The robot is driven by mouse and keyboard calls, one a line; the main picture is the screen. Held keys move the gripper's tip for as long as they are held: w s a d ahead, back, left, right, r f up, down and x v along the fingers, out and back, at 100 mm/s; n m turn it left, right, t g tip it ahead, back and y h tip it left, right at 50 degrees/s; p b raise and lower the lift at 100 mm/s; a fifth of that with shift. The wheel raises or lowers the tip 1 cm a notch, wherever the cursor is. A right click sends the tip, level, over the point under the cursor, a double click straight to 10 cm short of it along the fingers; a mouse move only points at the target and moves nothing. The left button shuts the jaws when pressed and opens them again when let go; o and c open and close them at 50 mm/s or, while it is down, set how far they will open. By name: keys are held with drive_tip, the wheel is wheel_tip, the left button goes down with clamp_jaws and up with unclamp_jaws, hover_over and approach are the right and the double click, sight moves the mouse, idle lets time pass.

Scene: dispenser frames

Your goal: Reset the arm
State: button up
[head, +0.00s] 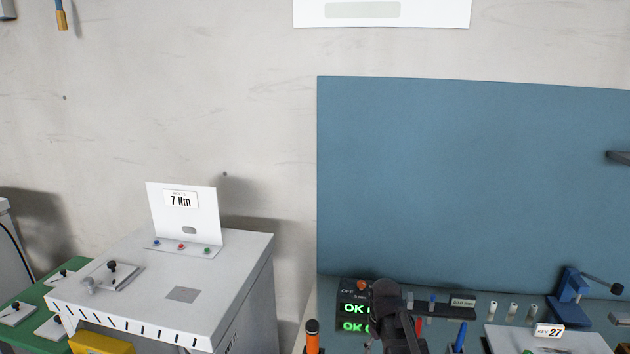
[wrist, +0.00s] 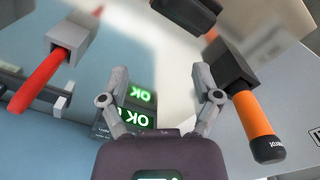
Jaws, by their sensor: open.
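My gripper (wrist: 160,80) is open in the wrist view, its two grey fingers spread apart with nothing between them. Behind the fingers is a dark display (wrist: 140,108) with green OK readings. In the head view my dark arm end stands in front of the same display (head: 354,309) and covers part of it. The fingertips cannot be made out clearly there.
A red handle (wrist: 38,82) and an orange-and-black handle (wrist: 258,128) flank my gripper in the wrist view. A blue panel (head: 470,170) stands behind the bench. A blue clamp-like stand (head: 570,297) is at right, a white cabinet (head: 215,275) at left.

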drive_tip(key=s+f+m+b, duration=0.2)
drive_tip(key=s+f+m, duration=0.1)
drive_tip(key=s, duration=0.6)
drive_tip(key=shift+s+f+m+b, duration=0.35)
drive_tip(key=shift+m, duration=0.45)
